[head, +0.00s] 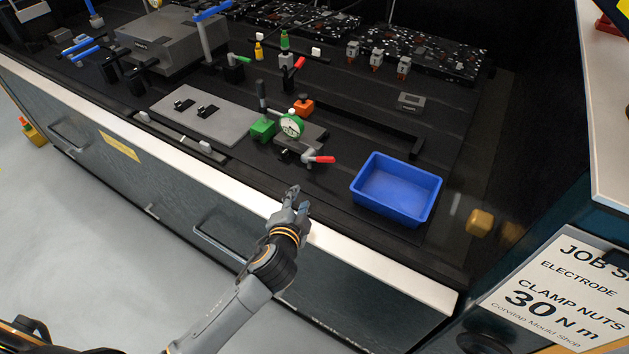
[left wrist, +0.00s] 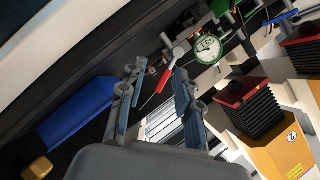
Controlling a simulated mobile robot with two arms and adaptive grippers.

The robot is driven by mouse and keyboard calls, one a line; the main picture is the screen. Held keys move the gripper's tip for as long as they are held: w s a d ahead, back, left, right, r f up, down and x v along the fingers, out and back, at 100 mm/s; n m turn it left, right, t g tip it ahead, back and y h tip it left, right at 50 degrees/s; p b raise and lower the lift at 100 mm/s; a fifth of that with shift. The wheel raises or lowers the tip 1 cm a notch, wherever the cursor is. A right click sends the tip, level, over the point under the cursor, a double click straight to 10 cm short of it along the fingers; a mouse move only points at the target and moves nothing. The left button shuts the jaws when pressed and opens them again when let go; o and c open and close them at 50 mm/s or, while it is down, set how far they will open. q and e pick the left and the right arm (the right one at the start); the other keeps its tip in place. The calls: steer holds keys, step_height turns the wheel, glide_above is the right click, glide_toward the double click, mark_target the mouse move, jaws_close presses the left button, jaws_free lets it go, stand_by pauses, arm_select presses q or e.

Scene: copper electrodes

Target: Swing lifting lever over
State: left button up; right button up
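A lever with a red handle (head: 321,159) sticks out to the right from a small fixture near the front of the black bench top. I cannot tell for certain that it is the lifting lever. The red handle (left wrist: 165,79) also shows in the left wrist view, just beyond and between my fingertips. A green dial gauge (head: 292,125) stands just behind it and shows in the left wrist view (left wrist: 208,49). My left gripper (head: 294,194) is open and empty, in front of the lever and apart from it. My right gripper is not in view.
A blue tray (head: 395,190) stands right of the lever. A grey plate (head: 203,114) lies to the left. Another red-handled lever (head: 299,63) is further back. The bench's white front edge (head: 345,257) runs below my gripper.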

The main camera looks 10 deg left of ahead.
mark_target(325, 161)
arm_select(q)
steer(key=w+d+m+b, duration=0.1)
steer(key=w, duration=0.2)
steer(key=w+d+r+m+t+b, duration=0.1)
steer(key=w, duration=0.3)
steer(key=w+d+m+t+h+b, duration=0.1)
steer(key=w, duration=0.3)
steer(key=shift+d+r, duration=0.25)
steer(key=shift+d, duration=0.1)
steer(key=shift+w, duration=0.3)
steer(key=shift+w, duration=0.25)
jaws_close()
